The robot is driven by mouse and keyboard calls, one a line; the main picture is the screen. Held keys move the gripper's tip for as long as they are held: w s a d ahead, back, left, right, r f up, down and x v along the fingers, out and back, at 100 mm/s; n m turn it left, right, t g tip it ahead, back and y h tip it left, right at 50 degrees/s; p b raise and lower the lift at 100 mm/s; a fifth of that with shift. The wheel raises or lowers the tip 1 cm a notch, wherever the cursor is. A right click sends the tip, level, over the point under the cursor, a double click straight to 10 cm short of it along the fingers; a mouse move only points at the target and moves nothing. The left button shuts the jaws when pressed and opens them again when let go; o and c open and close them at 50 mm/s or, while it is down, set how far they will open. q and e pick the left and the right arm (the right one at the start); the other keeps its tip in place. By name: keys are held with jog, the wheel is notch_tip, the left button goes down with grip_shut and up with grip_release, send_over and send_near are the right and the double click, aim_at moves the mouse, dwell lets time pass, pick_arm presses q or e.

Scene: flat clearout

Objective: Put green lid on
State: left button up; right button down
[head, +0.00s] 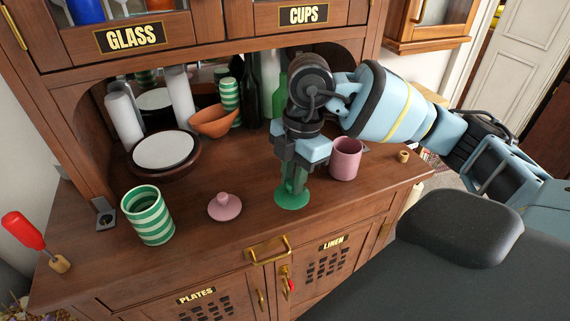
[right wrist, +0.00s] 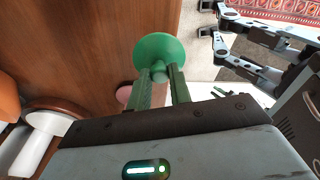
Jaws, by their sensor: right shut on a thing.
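The green lid (head: 292,200) is a round disc with a knob, low over the front part of the counter, and it also shows in the right wrist view (right wrist: 160,48). My right gripper (head: 295,178) is shut on its knob from above. I cannot tell whether the lid touches the wood. A green-and-white striped canister (head: 148,216) stands open-topped on the counter at the left front. My left gripper (right wrist: 222,30) appears at the upper right of the right wrist view, its fingers apart and empty. It does not show in the head view.
A pink lid (head: 225,206) lies between the striped canister and the green lid. A pink cup (head: 346,158) stands close right of my right gripper. Bottles, an orange bowl (head: 214,121) and stacked plates (head: 165,150) fill the back. A red-handled tool (head: 24,231) stands at the left edge.

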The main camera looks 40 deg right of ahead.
jog(key=s+a+r, duration=0.1)
jog(key=s+a, duration=0.2)
jog(key=s, duration=0.6)
jog(key=shift+s, duration=0.4)
